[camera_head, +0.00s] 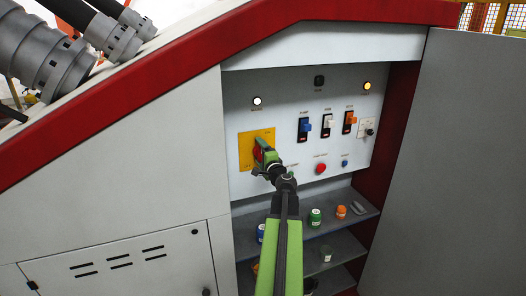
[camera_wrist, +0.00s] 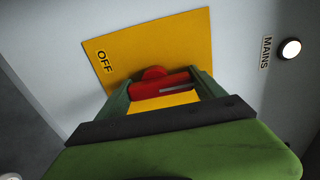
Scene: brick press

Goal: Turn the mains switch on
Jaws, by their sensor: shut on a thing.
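The mains switch is a red handle (camera_wrist: 150,90) on a yellow plate (camera_wrist: 175,45). The plate also shows on the grey panel in the head view (camera_head: 245,142). An OFF label (camera_wrist: 103,62) is at one edge of the plate. My gripper (camera_wrist: 163,92) is shut on the red handle, one finger on each side. In the wrist view the handle lies roughly level, its long side pointing between OFF and the MAINS label (camera_wrist: 265,53). In the head view my gripper (camera_head: 262,152) hides most of the handle.
A white lamp (camera_head: 257,101) above the plate is bright. An amber lamp (camera_head: 367,86) glows at top right. Blue, white and orange switches (camera_head: 328,122) and a red button (camera_head: 321,169) are right of my gripper. Shelves (camera_head: 335,226) below hold jars. A grey door (camera_head: 450,170) stands at right.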

